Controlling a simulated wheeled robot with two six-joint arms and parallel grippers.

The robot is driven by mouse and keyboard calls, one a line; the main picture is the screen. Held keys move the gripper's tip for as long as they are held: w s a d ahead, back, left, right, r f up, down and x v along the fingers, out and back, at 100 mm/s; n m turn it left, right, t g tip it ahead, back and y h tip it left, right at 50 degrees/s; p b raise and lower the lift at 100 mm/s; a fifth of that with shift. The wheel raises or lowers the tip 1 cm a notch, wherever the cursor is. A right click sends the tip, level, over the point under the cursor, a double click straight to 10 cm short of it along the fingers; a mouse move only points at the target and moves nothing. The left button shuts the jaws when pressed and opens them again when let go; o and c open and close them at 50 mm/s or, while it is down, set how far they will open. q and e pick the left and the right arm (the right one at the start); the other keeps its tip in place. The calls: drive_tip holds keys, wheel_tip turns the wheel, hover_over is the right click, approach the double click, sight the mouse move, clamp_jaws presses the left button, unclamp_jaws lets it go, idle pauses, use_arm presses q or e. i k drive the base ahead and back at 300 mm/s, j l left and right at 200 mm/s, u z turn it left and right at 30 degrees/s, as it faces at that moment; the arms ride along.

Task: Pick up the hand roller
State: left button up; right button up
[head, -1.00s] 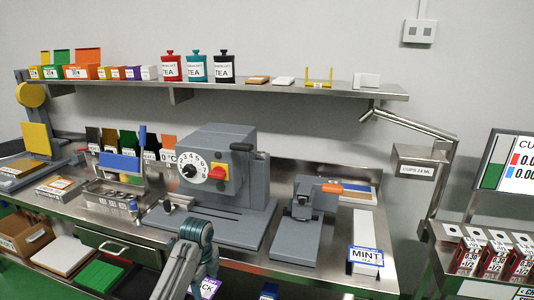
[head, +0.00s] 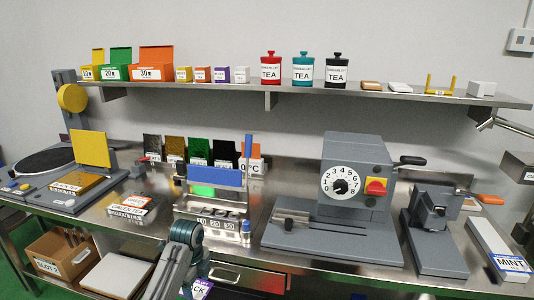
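No thing in the head view is labelled as a hand roller, and I cannot tell for sure which it is. One of my arms reaches up at the bottom, in front of the tray. Neither gripper can be seen.
Right of the tray stands a grey dial machine (head: 352,185) with a lever. An orange-handled device (head: 436,235) and a MINT box (head: 495,250) are farther right. A tea box (head: 132,210) is left of the tray. A shelf (head: 230,96) runs above. Bare steel shows between items.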

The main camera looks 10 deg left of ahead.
sight(181, 167)
drive_tip(key=k+j, duration=0.1)
drive_tip(key=j, duration=2.4)
drive_tip(key=k, duration=0.05)
